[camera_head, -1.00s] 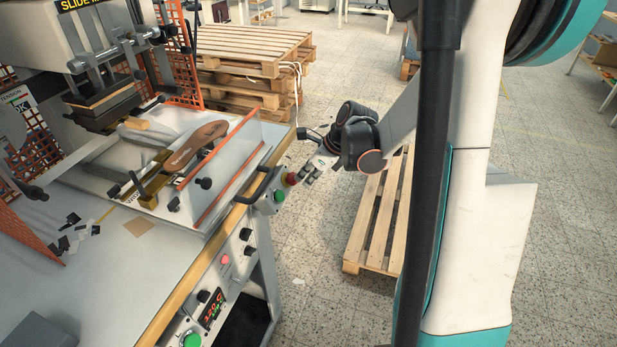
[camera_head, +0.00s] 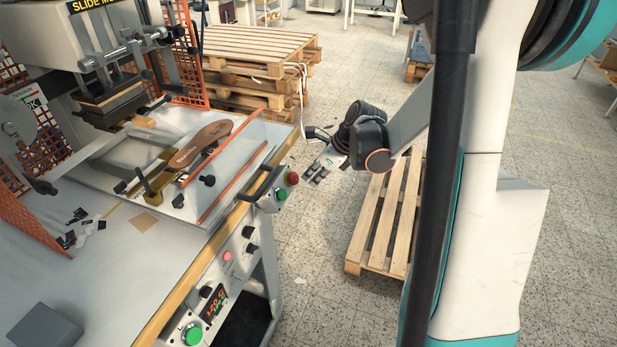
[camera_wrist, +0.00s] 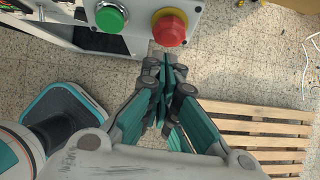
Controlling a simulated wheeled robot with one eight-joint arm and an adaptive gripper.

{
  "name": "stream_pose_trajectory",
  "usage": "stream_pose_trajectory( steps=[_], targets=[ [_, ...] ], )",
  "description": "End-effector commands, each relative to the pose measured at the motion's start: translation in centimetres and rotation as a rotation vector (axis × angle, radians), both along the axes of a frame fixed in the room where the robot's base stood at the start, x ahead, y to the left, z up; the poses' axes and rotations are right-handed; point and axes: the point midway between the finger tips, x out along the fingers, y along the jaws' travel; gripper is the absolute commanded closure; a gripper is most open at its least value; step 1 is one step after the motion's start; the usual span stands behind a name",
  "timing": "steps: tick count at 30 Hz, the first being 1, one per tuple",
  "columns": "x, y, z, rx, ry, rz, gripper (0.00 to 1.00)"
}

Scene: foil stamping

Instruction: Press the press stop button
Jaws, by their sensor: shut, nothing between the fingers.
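The press stop button is a red mushroom button (camera_head: 292,178) on a yellow collar. It sits on a small grey box at the press table's front corner, beside a green button (camera_head: 281,194). In the wrist view the red button (camera_wrist: 170,29) is at the top centre and the green button (camera_wrist: 111,18) is to its left. My gripper (camera_head: 314,175) is shut and empty, to the right of the red button in the head view with a small gap. In the wrist view my gripper's fingertips (camera_wrist: 166,68) point up towards the red button, apart from it.
A black handle (camera_head: 265,184) is left of the button box. The press panel carries a pink button (camera_head: 228,256) and a large green button (camera_head: 192,334). A wooden pallet (camera_head: 385,225) lies on the floor below my arm. Stacked pallets (camera_head: 255,50) stand behind.

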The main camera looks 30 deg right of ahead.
Motion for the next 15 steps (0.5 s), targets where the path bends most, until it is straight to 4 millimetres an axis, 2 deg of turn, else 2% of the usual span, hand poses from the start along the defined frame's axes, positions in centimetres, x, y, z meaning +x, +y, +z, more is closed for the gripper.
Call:
stream_pose_trajectory(
  steps=[1, 6, 12, 15],
  targets=[
    [-0.5, -0.5, 1.2, 0.000, -0.001, -0.004, 1.00],
    [-2.1, -1.6, 4.6, 0.000, 0.000, -0.005, 1.00],
    [-3.6, -2.6, 7.6, 0.000, 0.000, -0.005, 1.00],
    [-4.1, -2.9, 8.4, -0.001, -0.001, -0.003, 1.00]
  ],
)
